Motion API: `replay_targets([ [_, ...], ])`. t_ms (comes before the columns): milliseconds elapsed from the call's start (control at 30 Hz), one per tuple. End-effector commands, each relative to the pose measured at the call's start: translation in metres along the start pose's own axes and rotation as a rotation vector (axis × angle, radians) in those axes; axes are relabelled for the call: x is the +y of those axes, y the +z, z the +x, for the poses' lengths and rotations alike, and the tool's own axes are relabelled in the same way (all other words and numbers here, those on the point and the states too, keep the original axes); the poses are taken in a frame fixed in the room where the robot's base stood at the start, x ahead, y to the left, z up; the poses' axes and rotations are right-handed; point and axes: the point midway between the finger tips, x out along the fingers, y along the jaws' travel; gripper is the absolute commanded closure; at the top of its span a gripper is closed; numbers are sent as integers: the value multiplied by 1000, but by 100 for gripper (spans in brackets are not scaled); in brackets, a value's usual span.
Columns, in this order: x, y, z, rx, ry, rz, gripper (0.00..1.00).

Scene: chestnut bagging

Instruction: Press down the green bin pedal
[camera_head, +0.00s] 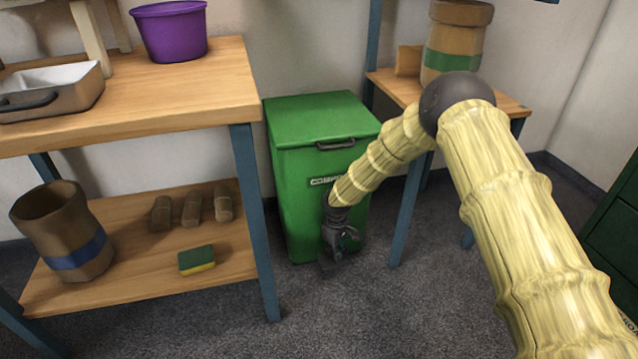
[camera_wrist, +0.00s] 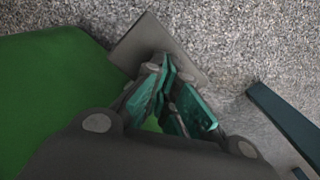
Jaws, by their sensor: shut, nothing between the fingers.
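The green bin (camera_head: 300,150) stands on the carpet between the two tables, with its lid closed and a dark handle on the lid's front edge. My gripper (camera_head: 333,260) is low in front of the bin, pointing down, shut and empty. The pedal (camera_head: 325,266) is a dark plate at the bin's foot, mostly hidden behind my gripper in the head view. In the wrist view the grey pedal plate (camera_wrist: 140,45) lies under my fingertips (camera_wrist: 165,75), which look at or very near it; I cannot tell contact. The bin's green side (camera_wrist: 55,90) fills the left.
A wooden table with blue legs (camera_head: 245,165) is close on the left, its lower shelf (camera_head: 130,275) holding a brown sack (camera_head: 62,215), brown blocks and a sponge (camera_head: 197,260). A smaller table (camera_head: 395,88) is on the right. Carpet (camera_head: 370,310) in front is clear.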

Motion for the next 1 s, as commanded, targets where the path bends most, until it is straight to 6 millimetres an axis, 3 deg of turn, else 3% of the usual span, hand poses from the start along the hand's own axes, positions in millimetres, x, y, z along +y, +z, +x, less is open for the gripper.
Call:
replay_targets([
  [1000,-1,1,48,-2,-1,-2,100],
])
